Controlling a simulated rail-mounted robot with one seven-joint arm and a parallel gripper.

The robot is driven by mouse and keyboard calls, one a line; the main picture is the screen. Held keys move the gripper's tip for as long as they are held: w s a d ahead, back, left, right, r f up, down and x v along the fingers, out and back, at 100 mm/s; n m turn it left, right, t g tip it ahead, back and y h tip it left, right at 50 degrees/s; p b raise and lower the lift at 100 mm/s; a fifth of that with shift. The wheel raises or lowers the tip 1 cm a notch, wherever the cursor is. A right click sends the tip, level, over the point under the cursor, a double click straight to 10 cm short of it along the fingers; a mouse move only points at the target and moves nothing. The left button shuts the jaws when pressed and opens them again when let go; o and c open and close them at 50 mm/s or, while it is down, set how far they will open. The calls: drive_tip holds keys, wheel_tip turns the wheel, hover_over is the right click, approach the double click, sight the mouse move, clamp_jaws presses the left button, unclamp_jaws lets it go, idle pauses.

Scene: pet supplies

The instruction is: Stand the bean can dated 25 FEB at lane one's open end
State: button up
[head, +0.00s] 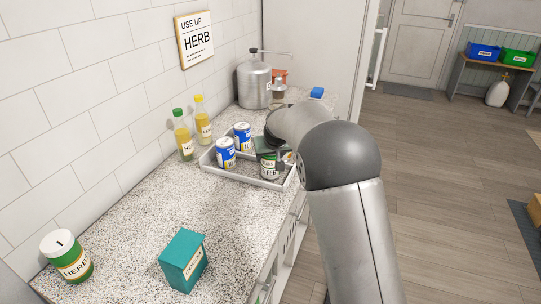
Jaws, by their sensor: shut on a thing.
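A light tray (211,166) with low walls stands on the speckled counter, holding several cans. Two blue-and-white cans, a front one (226,153) and a back one (242,137), stand upright at its left. A dark green can with a pale label (269,168) is upright at the tray's front middle; its printing is too small to read surely. My gripper (267,151) is over this can's top and shut on it; the fingertips are mostly hidden. Another small can (289,157) shows partly beside my arm. I cannot tell which can bears 25 FEB.
Two yellow bottles, with a green cap (183,137) and a yellow cap (202,121), stand by the wall. A metal pot (254,85) is behind. A herb jar (68,258) and a teal box (183,262) stand in front. The counter between them and the tray is clear.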

drive_tip(key=shift+f, duration=0.25)
drive_tip(key=shift+f, duration=0.1)
drive_tip(key=shift+f, duration=0.15)
drive_tip(key=o, duration=1.2)
